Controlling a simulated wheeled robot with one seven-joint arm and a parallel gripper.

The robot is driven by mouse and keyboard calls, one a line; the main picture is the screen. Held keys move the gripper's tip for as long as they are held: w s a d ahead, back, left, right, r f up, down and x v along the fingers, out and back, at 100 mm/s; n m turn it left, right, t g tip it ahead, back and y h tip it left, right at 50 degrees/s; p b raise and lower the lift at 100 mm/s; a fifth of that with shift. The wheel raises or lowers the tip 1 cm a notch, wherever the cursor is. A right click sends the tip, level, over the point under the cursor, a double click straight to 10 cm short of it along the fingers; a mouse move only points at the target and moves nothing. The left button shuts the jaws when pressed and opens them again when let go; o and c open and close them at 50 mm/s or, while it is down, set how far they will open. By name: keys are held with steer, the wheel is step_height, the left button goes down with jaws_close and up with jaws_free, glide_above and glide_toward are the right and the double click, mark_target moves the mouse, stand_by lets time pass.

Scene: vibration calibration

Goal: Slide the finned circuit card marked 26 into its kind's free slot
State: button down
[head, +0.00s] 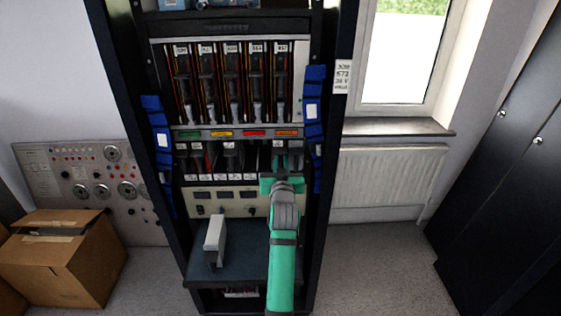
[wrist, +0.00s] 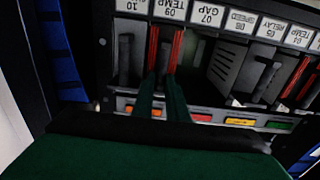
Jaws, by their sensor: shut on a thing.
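My gripper (head: 282,168) is at the right end of the lower card row in the rack. In the wrist view its two dark green fingers (wrist: 161,92) are close together in front of the slot labelled 09 TEMP (wrist: 178,9), which shows red upright edges. The gripper is shut on a card that is mostly hidden between the fingers; I cannot read its number or see its fins. I cannot tell how deep it sits in the slot. The wrist view appears upside down.
Adjacent slots include 07 GAP (wrist: 206,15) and 10 (wrist: 130,5). Above the lower row in the head view is a strip of coloured labels (head: 253,133), then an upper row of cards (head: 232,88). A pale block (head: 214,241) stands on the dark shelf (head: 242,262). Blue bundles flank the row.

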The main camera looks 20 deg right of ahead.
steer(key=shift+w+r, duration=0.1)
steer(key=shift+w, duration=0.05)
steer(key=c, duration=1.7)
jaws_free()
steer(key=shift+o, duration=0.2)
steer(key=shift+f, duration=0.45)
steer(key=shift+d+f, duration=0.1)
steer(key=shift+f, duration=0.1)
steer(key=shift+v, duration=2.5)
